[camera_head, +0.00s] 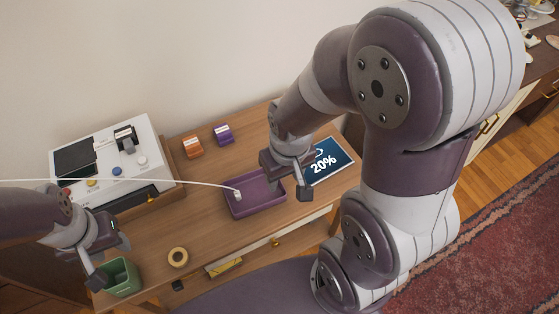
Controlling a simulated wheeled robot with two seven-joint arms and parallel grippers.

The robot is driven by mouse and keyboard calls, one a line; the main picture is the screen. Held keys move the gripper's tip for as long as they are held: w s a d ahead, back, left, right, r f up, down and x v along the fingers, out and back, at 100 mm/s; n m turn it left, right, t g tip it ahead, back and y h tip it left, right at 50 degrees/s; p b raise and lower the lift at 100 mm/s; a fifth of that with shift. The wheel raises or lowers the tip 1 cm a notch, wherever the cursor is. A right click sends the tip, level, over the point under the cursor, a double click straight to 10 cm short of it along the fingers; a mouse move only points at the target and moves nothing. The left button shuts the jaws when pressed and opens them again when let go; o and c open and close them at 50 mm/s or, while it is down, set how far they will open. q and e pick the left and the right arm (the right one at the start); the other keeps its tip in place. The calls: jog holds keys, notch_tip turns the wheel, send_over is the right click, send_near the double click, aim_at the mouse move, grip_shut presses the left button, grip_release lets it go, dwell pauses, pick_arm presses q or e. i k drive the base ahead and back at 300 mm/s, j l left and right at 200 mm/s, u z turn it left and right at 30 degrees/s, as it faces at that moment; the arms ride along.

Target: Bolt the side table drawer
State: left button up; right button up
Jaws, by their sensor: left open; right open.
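The wooden side table (208,208) stands against the wall. Below its front edge a pale drawer front (303,233) shows, with a small brass knob (277,243). A yellowish piece (224,265) shows lower down to the left; I cannot tell what part it is. No bolt can be made out, and I cannot tell whether the drawer is fully closed. My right gripper (287,180) is open and empty, above the right end of the purple tray. My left gripper (110,262) is open and empty, by the green bin at the table's left front.
The purple tray (243,210) holds a white cable end (238,195); the cable runs left. A "20%" screen (332,158), orange box (192,148), purple box (223,133), white machine (145,140), tape roll (178,257) and green bin (122,280) crowd the top. My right arm hides the right side.

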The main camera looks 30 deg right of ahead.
aim_at(177, 285)
jog(key=k+j, duration=0.2)
jog(key=j, duration=0.15)
jog(key=k+j, duration=0.2)
jog(key=j, duration=0.2)
jog(key=j+u, duration=0.25)
jog(key=j, duration=0.15)
jog(key=i+j+u, duration=0.1)
jog(key=j+u, duration=0.15)
jog(key=j, duration=0.15)
